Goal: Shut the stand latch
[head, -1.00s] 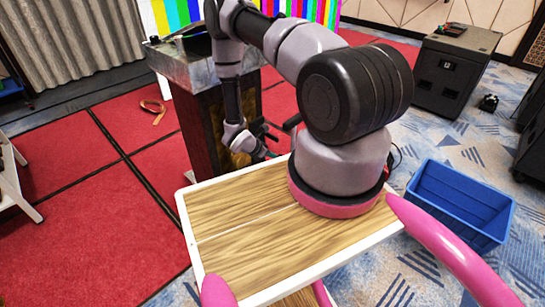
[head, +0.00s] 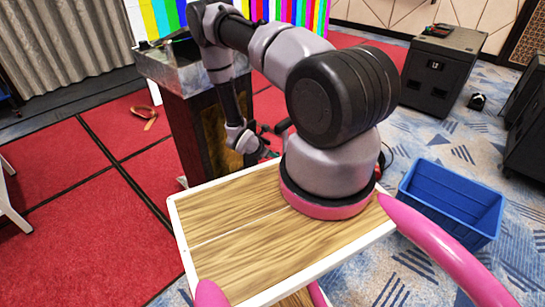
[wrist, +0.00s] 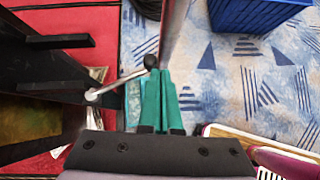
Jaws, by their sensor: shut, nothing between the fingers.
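The stand (head: 182,115) is a dark cabinet with a grey top, left of my arm in the head view. In the wrist view its dark side fills the left. The latch (wrist: 118,82) is a thin metal lever with a round black knob, reaching out to the right from the stand. My gripper (wrist: 158,72) has teal fingers, closed together and empty. Their tips are right beside the knob, at its lower right; I cannot tell whether they touch it. In the head view the gripper is mostly hidden behind my wrist.
A blue crate (head: 452,205) stands on the patterned carpet at right. Black cases (head: 440,70) stand behind it. A narrow grey strip (wrist: 174,30) rises beyond my fingertips in the wrist view.

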